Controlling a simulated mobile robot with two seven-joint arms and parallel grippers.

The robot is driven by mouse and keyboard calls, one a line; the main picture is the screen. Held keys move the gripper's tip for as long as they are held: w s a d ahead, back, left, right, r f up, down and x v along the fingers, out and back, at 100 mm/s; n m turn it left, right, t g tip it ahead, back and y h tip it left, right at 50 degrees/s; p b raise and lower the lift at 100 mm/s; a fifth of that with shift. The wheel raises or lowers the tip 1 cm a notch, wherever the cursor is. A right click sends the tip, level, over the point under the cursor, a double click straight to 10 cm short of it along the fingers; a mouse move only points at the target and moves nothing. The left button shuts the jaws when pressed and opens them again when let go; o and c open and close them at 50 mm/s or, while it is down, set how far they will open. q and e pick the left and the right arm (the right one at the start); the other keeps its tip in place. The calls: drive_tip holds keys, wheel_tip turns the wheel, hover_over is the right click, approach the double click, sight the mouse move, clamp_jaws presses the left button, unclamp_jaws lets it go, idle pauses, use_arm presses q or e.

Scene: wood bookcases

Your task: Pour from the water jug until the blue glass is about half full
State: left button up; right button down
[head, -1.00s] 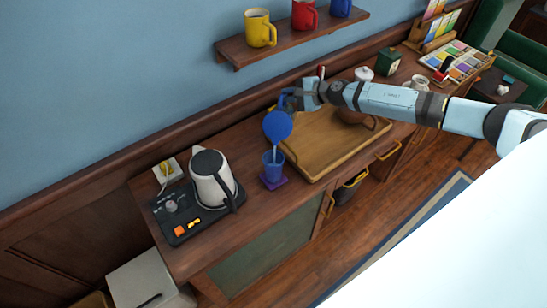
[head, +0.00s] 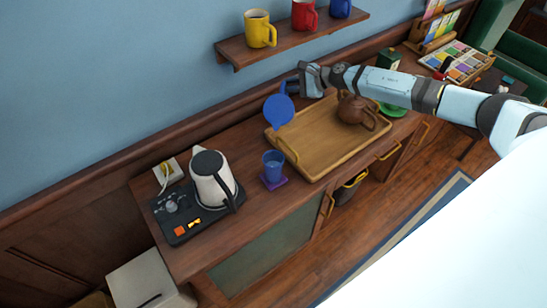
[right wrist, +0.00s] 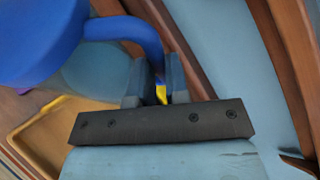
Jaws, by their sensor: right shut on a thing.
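The blue water jug (head: 279,110) hangs above the back left part of the wooden tray, still tilted. My right gripper (head: 297,86) is shut on its handle; the handle also shows between the fingers in the right wrist view (right wrist: 140,32). The blue glass (head: 273,164) stands upright on a purple coaster (head: 274,183), below and in front of the jug, apart from it. No stream shows between jug and glass. The glass looks to hold some water, but its exact level is hard to read. My left gripper is not in view.
A white kettle (head: 213,180) on its black base (head: 178,222) stands left of the glass. The wooden tray (head: 318,158) with a brown teapot (head: 352,109) lies to the right. A shelf (head: 300,40) with mugs is on the wall behind.

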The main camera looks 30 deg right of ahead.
drive_tip(key=shift+w+d, duration=0.1)
drive_tip(key=shift+w, duration=0.05)
drive_tip(key=shift+w+d+f+m+g+b, duration=0.3)
drive_tip(key=shift+m+b, duration=0.1)
drive_tip(key=shift+b, duration=0.3)
drive_tip(key=shift+w+d+f+m+g+y+b, duration=1)
drive_tip(key=shift+w+d+f+m+y+b, duration=0.9)
drive_tip(key=shift+b, duration=2.75)
drive_tip(key=shift+m+h, duration=0.3)
drive_tip(key=r, duration=0.1)
drive_tip(key=r+p, duration=0.1)
drive_tip(key=r, duration=0.3)
drive_tip(key=shift+s+a+r+p, duration=0.2)
drive_tip(key=shift+a+p, duration=0.1)
drive_tip(key=shift+a, duration=0.1)
drive_tip(key=shift+w, duration=0.1)
